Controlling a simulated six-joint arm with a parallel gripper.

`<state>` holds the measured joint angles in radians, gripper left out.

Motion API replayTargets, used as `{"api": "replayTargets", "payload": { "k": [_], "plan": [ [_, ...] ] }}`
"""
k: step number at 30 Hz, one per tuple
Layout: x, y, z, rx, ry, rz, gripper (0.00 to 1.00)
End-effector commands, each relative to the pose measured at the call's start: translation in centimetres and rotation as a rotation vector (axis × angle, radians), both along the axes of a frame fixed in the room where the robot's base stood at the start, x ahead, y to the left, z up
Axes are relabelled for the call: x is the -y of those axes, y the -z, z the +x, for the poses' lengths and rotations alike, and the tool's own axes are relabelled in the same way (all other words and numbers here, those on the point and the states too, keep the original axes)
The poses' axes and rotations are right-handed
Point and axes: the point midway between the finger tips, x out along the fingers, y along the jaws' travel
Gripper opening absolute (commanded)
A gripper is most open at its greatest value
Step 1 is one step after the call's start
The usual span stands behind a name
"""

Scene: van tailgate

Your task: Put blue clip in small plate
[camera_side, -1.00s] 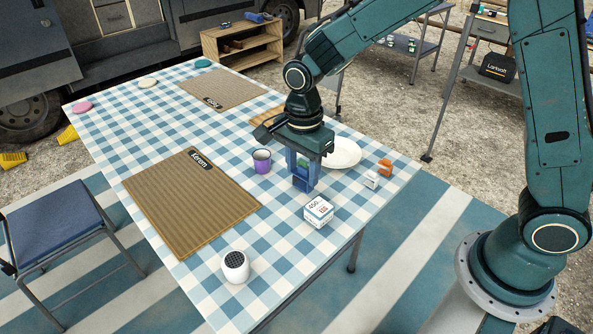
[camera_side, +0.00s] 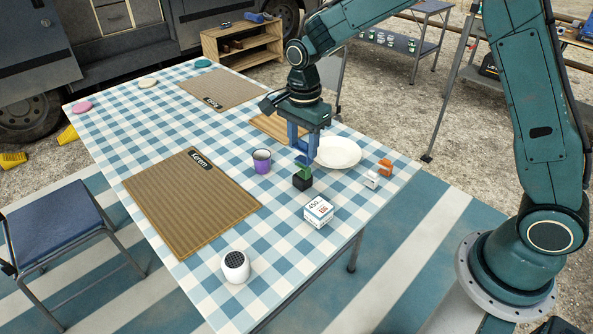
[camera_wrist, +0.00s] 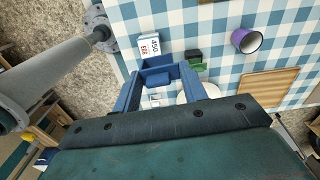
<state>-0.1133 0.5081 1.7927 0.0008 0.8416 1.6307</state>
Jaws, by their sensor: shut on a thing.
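My gripper (camera_side: 303,155) is shut on the blue clip (camera_wrist: 157,76) and holds it up between its blue fingers. In the side view the clip blends with the fingers, just above a green clip on a black block (camera_side: 302,182). The white plate (camera_side: 338,153) lies flat on the table to the right of and behind the gripper, and looks empty. In the wrist view the fingers and clip partly hide the plate. The wrist view shows the green clip (camera_wrist: 196,67) beside the black block, to the right of the held clip.
A purple mug (camera_side: 261,161) stands left of the gripper, and a white box (camera_side: 318,211) stands in front. An orange item (camera_side: 385,167) and a white item (camera_side: 371,179) sit right of the plate. A wooden board (camera_side: 270,127) lies behind the gripper.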

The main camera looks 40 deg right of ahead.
Motion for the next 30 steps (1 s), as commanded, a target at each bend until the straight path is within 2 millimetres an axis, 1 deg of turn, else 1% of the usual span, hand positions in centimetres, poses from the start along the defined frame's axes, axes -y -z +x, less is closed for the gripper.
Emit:
{"api": "replayTargets", "payload": {
  "k": [1, 3, 5, 9, 11, 15, 19, 21, 24, 27, 30],
  "plan": [
    [1.6, -0.1, 1.1, 0.001, 0.011, 0.000, 0.21],
    [3.7, -0.2, 2.5, 0.001, 0.016, 0.000, 0.21],
    [5.6, -0.3, 3.5, 0.000, 0.020, 0.000, 0.21],
    [10.3, -0.5, 5.5, 0.000, 0.030, -0.001, 0.21],
    [12.5, -0.6, 6.2, -0.001, 0.034, 0.000, 0.21],
    [17.6, -0.7, 7.3, -0.002, 0.042, 0.000, 0.21],
    [21.8, -0.9, 7.7, -0.002, 0.049, 0.000, 0.21],
    [23.6, -0.9, 7.8, -0.003, 0.051, 0.000, 0.21],
    [25.5, -1.0, 7.7, -0.003, 0.053, 0.001, 0.21],
    [26.7, -1.0, 7.7, -0.003, 0.053, 0.001, 0.21],
    [27.2, -1.1, 7.7, -0.003, 0.053, 0.001, 0.21]
  ]
}}
